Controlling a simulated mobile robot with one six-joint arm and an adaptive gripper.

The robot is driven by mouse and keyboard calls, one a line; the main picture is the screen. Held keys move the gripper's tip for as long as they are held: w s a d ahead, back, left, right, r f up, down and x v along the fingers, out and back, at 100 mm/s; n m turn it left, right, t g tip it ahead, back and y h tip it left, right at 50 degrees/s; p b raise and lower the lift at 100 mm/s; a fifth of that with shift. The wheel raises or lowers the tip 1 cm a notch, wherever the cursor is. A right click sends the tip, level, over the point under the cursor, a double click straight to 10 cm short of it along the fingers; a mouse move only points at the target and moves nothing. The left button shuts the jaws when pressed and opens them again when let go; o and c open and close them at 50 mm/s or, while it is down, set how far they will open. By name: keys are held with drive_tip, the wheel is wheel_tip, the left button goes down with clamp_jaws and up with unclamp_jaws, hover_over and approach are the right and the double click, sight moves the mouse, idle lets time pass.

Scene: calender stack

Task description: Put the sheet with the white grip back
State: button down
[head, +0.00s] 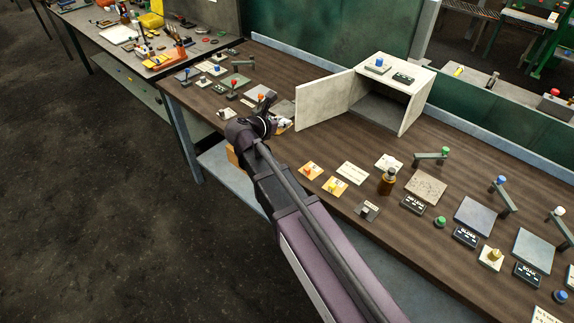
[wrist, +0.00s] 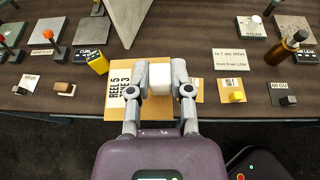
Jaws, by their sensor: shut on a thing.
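In the wrist view my gripper (wrist: 160,79) is shut on the white grip (wrist: 160,78), a small white block between the two fingertips. The grip is on a tan sheet (wrist: 182,109) with a white label reading "REEL 5 ZONE 3" (wrist: 118,98). The sheet lies under the fingers, partly hidden by them. I cannot tell whether it touches the table. In the head view my gripper (head: 268,124) is near the table's front edge, left of the white cabinet, and mostly hides the sheet.
The white cabinet (head: 414,100) stands open, its door (head: 326,101) swung left. Small sheets with coloured knobs (head: 335,187), a brown bottle (head: 387,181) and labelled plates crowd the right. Levers and knobs (head: 235,87) fill the left. A yellow-and-black block (wrist: 97,62) stands close to my gripper.

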drive_tip(key=s+d+f+b, duration=0.3)
drive_tip(key=s+f+b, duration=0.1)
drive_tip(key=f+b, duration=0.3)
drive_tip(key=s+d+f+b, duration=0.3)
drive_tip(key=s+f+b, duration=0.2)
drive_tip(key=f+b, duration=0.3)
drive_tip(key=shift+d+f+m+h, duration=0.3)
drive_tip(key=shift+d+f+h, duration=0.1)
drive_tip(key=shift+f, duration=0.2)
drive_tip(key=shift+w, duration=0.1)
drive_tip(key=b, duration=0.1)
hover_over(291, 161)
drive_tip(key=shift+w+d+f, duration=0.1)
drive_tip(key=shift+f, duration=0.65)
drive_tip(key=shift+f+b, duration=1.75)
drive_tip(key=shift+b, duration=0.2)
drive_tip(key=shift+f, duration=0.15)
drive_tip(key=c, duration=0.5)
unclamp_jaws()
drive_tip(key=shift+c, duration=0.2)
